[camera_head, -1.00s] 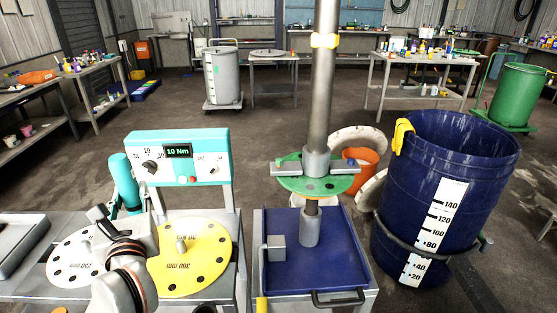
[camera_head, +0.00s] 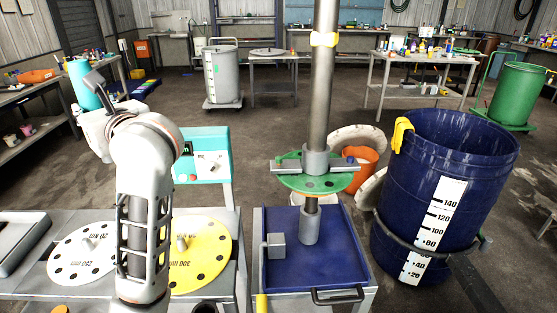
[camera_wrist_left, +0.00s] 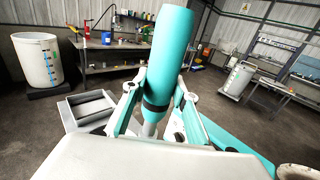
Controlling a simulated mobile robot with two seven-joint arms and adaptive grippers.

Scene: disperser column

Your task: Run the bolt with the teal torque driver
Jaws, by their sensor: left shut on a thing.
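The teal torque driver (camera_head: 84,85) is up at the left of the head view. It also stands slightly tilted in the middle of the left wrist view (camera_wrist_left: 168,60). My left gripper (camera_wrist_left: 163,95) is shut on it, with one finger on each side. The green disc (camera_head: 315,183) sits on the steel shaft (camera_head: 322,90), with a grey hub (camera_head: 316,162) and crossbar on top. A small blue piece shows at the crossbar's right end; I cannot tell if it is the bolt. My right gripper is not in view.
My left arm partly covers the teal torque panel (camera_head: 213,150) and the yellow disc (camera_head: 205,262). A white disc (camera_head: 75,265) lies to the left. A blue tray (camera_head: 335,270) is under the shaft. A large blue drum (camera_head: 440,190) stands right of it.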

